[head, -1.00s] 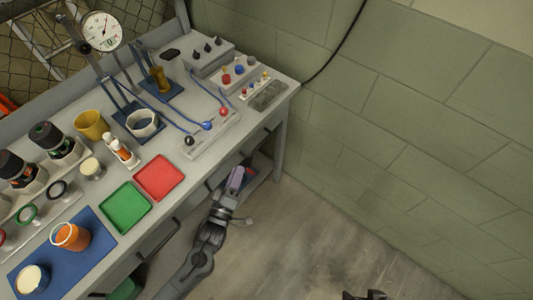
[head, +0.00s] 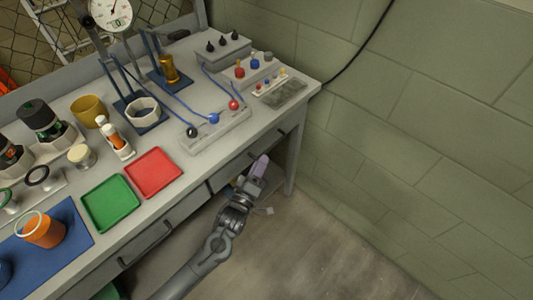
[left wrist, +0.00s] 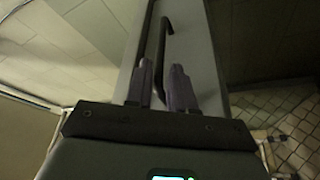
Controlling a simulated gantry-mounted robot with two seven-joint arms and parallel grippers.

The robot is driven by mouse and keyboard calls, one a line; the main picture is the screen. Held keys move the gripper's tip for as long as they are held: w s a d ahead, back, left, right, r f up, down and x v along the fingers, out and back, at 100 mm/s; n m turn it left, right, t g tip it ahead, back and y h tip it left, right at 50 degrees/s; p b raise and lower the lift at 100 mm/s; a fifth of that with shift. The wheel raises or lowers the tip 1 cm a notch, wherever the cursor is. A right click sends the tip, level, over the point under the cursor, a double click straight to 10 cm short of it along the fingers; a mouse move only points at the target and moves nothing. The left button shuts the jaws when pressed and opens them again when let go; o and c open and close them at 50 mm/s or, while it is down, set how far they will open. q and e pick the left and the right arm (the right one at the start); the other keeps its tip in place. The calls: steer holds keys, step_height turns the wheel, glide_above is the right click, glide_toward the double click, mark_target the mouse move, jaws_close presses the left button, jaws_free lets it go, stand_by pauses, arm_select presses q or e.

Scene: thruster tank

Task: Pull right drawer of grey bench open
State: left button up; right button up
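The grey bench (head: 180,213) runs diagonally across the head view. Its right drawer (head: 262,150) is at the far right end and looks closed, with a dark bar handle (head: 283,134). My left gripper (head: 260,167) is in front of and below this drawer, partly hiding the area under it. In the left wrist view the two fingers of my left gripper (left wrist: 160,82) are apart. The dark handle (left wrist: 163,45) runs into the gap between them, in front of the grey drawer front (left wrist: 198,50). Contact cannot be told. My right gripper is not in view.
A red tray (head: 153,174) and a green tray (head: 110,204) lie on the bench top, with a terminal block (head: 213,130) behind. A green block wall (head: 430,130) stands beyond the bench's right end. The floor (head: 310,250) in front is clear.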

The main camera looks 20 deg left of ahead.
mark_target(267, 150)
arm_select(q)
steer(key=shift+b+x, duration=0.55)
steer(key=shift+x, duration=1.95)
jaws_close()
